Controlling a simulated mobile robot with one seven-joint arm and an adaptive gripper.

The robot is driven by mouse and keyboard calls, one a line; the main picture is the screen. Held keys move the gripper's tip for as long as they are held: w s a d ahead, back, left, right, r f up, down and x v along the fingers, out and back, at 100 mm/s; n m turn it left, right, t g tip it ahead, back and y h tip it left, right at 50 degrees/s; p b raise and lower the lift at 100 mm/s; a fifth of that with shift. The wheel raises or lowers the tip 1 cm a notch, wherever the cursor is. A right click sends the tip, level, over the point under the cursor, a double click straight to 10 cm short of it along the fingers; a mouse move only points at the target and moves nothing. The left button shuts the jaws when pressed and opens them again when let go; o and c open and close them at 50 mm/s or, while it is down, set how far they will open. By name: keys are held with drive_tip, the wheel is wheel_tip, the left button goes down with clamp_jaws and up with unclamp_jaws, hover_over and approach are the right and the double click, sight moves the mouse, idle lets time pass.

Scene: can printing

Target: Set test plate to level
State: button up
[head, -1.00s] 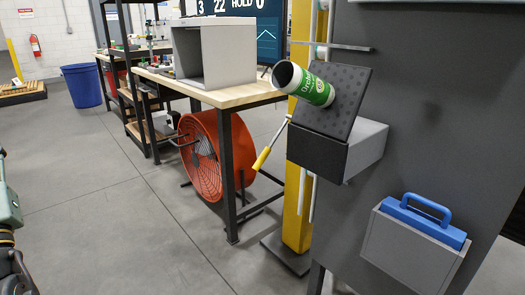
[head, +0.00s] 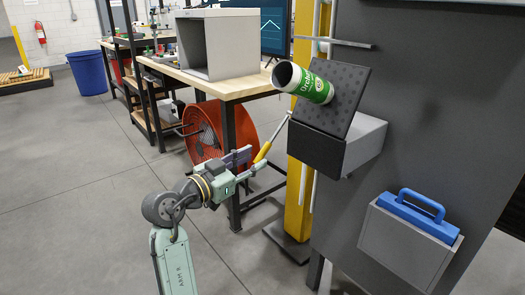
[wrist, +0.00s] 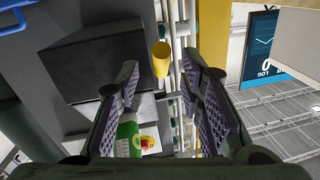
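The test plate (head: 335,90) is a dark, dotted plate, steeply tilted on a black block (head: 316,150) at the grey machine panel. A green and white can (head: 313,87) sticks out from it, its dark open end toward the left. A lever with a yellow handle (head: 262,153) and pale rod slants down to the left below the plate. My gripper (head: 250,163) is at the handle's lower end. In the wrist view, my gripper (wrist: 161,70) is open, with the yellow handle (wrist: 161,60) showing between its fingertips; contact cannot be told. The can (wrist: 128,137) shows partly behind the left finger.
A yellow post (head: 298,210) stands right of the lever. A blue-handled grey case (head: 410,245) is on the panel. Open floor lies at left.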

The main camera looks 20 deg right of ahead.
sight(258, 157)
drive_tip(key=shift+p+x, duration=0.4)
drive_tip(key=shift+x, duration=1.95)
clamp_jaws()
